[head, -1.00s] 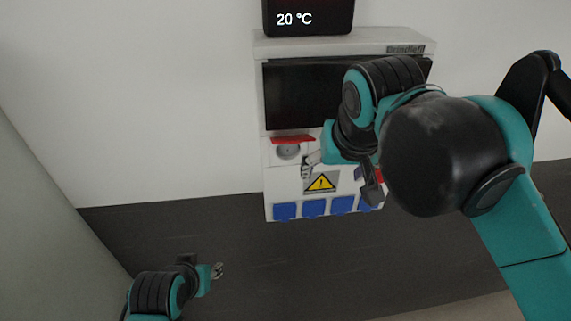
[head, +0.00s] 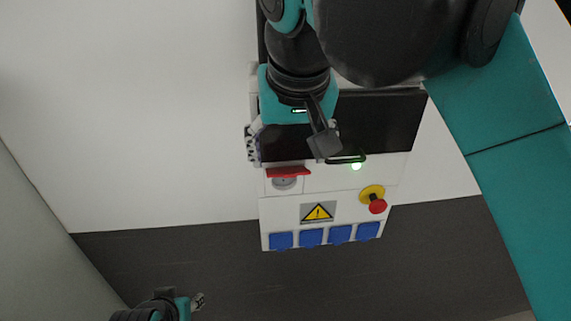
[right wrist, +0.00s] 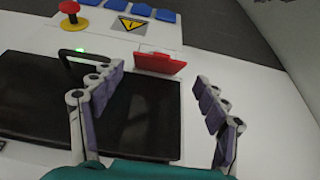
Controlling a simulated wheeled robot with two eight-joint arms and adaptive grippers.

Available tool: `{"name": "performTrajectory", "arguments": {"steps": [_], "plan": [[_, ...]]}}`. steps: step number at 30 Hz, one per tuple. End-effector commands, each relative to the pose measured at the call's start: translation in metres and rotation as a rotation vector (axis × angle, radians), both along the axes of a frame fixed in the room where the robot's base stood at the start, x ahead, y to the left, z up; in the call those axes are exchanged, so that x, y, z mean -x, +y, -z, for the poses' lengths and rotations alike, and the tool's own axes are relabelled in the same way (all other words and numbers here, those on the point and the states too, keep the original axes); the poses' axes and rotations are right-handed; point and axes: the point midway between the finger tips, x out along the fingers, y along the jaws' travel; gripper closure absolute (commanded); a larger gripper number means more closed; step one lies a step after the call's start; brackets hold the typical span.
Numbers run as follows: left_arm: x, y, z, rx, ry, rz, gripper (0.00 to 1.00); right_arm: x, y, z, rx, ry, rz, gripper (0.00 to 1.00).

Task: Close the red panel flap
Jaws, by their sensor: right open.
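The red flap (head: 288,171) sticks out from the white panel, raised above a round socket (head: 284,184), which is uncovered. In the right wrist view the red flap (right wrist: 160,63) lies ahead of and between my fingers, apart from them. My right gripper (right wrist: 159,78) is open and empty. In the head view my right gripper (head: 254,142) is in front of the dark screen, above and left of the flap, partly hidden by its own wrist. My left gripper (head: 197,301) is low at the left, far from the panel; its fingers are too small to judge.
The panel has a dark screen (head: 385,120), a dark handle (head: 347,158) by a green light, a red emergency knob (head: 377,206), a yellow warning sign (head: 318,212) and several blue covers (head: 311,238) along the bottom. The space in front of the lower panel is clear.

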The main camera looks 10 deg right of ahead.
Motion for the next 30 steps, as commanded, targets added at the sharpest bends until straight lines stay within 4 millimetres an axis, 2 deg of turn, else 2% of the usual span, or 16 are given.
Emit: {"name": "performTrajectory", "arguments": {"steps": [9, 15, 22, 29, 30], "plan": [[0.000, 0.000, -0.006, 0.000, 0.000, 0.000, 0.60, -0.018, -0.001, 0.046, 0.000, 0.000, 0.000, 0.26], [0.000, 0.000, -0.007, 0.000, 0.000, 0.000, 0.60, -0.022, -0.001, 0.057, 0.000, 0.000, 0.000, 0.26], [0.000, 0.000, -0.007, 0.000, 0.000, 0.000, 0.60, -0.023, -0.001, 0.058, 0.000, 0.000, 0.000, 0.26], [0.000, 0.000, -0.007, 0.000, 0.000, 0.000, 0.60, -0.023, -0.001, 0.058, 0.000, -0.001, 0.000, 0.87], [0.000, 0.000, -0.007, 0.000, 0.000, 0.000, 0.60, -0.023, -0.001, 0.058, 0.000, -0.001, 0.000, 0.87]]}}
